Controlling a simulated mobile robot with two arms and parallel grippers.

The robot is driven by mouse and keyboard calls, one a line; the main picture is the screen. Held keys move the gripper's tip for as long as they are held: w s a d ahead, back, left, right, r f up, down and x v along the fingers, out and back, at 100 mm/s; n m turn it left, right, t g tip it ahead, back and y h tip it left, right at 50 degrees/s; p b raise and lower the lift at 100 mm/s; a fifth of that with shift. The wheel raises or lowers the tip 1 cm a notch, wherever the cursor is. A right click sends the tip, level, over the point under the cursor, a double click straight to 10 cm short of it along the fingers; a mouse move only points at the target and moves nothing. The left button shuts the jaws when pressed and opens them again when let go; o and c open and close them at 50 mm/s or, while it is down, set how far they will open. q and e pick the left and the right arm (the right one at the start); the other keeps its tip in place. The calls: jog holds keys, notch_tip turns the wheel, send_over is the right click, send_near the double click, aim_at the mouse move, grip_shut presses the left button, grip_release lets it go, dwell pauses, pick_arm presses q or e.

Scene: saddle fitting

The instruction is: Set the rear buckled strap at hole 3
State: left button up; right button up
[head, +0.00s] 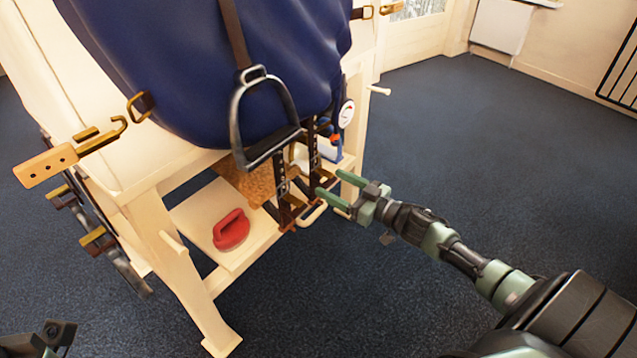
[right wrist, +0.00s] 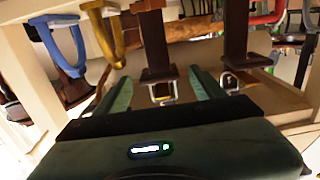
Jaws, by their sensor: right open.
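Two dark brown straps with holes hang below the blue saddle pad in the head view: a nearer strap (head: 281,178) and a farther strap (head: 313,150). I cannot tell for sure which is the rear one. Buckles show at their lower ends. My right gripper (head: 328,182) is open beside the farther strap's lower end. In the right wrist view a strap (right wrist: 153,45) with a metal buckle (right wrist: 161,92) appears between my open fingers (right wrist: 162,88); whether it lies within their reach is unclear. Only a dark part of my left arm shows at the lower left; its jaws are unclear.
A metal stirrup (head: 262,110) hangs close above the straps. The cream wooden stand (head: 185,265) has a low shelf with a red handled object (head: 231,230). Brass hooks (head: 108,138) stick out at the left. Carpet (head: 460,150) is clear at the right.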

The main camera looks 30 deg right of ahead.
aim_at(326, 181)
jog(key=shift+b+x, duration=1)
jog(key=shift+x, duration=1.8)
grip_shut()
